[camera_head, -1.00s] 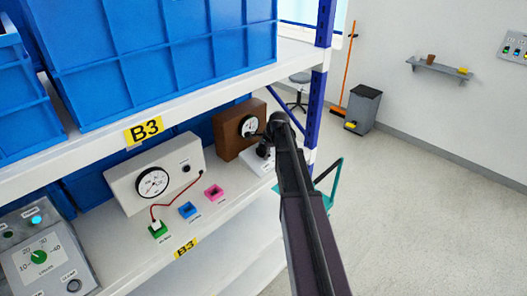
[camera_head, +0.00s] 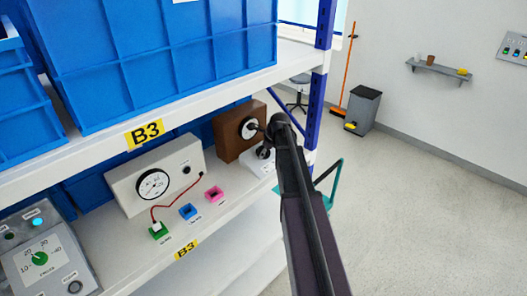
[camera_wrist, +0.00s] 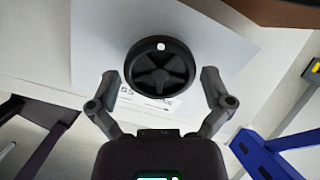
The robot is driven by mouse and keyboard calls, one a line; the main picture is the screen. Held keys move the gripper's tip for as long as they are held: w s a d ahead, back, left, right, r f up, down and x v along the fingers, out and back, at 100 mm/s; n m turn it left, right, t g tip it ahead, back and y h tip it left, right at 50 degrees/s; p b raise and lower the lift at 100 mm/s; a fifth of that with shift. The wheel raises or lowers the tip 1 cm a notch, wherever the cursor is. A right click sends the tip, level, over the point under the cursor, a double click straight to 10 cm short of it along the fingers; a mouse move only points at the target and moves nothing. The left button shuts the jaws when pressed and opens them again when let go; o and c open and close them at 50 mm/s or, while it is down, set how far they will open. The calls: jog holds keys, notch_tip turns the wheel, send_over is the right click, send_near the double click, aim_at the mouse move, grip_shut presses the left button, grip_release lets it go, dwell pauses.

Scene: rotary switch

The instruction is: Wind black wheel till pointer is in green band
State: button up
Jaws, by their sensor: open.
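The black wheel (camera_wrist: 160,70) is spoked, with a small white spot on its rim, and stands on a pale surface in the wrist view. In the head view the wheel (camera_head: 264,152) is small, on a white unit at the shelf's right end. My gripper (camera_wrist: 160,78) is open, one finger on each side of the wheel, with no clear grip on it. The pointer and green band cannot be made out.
A white box with another dial (camera_head: 153,184) stands left on the shelf, its red cable running to a green block (camera_head: 158,231). Blue (camera_head: 188,211) and pink (camera_head: 214,193) blocks sit near. A blue upright (camera_head: 317,95) rises close to my arm.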

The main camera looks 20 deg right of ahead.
jog(key=shift+p+v, duration=5.8)
jog(key=shift+v, duration=0.95)
jog(key=s+a+f+n+g+b, duration=0.1)
jog(key=s+a+f+n, duration=0.1)
jog(key=s+a+n, duration=0.5)
jog(key=s+a+f+n+g+h+b, duration=0.1)
jog(key=s+a+n, duration=0.7)
jog(key=a+n, duration=0.8)
jog(key=shift+f+g+b, duration=0.4)
jog(key=shift+f+g, duration=0.2)
jog(key=shift+f, duration=0.1)
jog(key=s+a+f+n+g+b, duration=0.1)
jog(key=s+f+b, duration=0.4)
jog(key=f+b, duration=0.9)
jog(key=a+n, duration=0.1)
jog(key=n, duration=0.1)
jog(key=shift+n+h, duration=0.3)
jog(key=shift+h, duration=0.1)
jog(key=shift+s+f, duration=0.1)
jog(key=shift+s, duration=0.05)
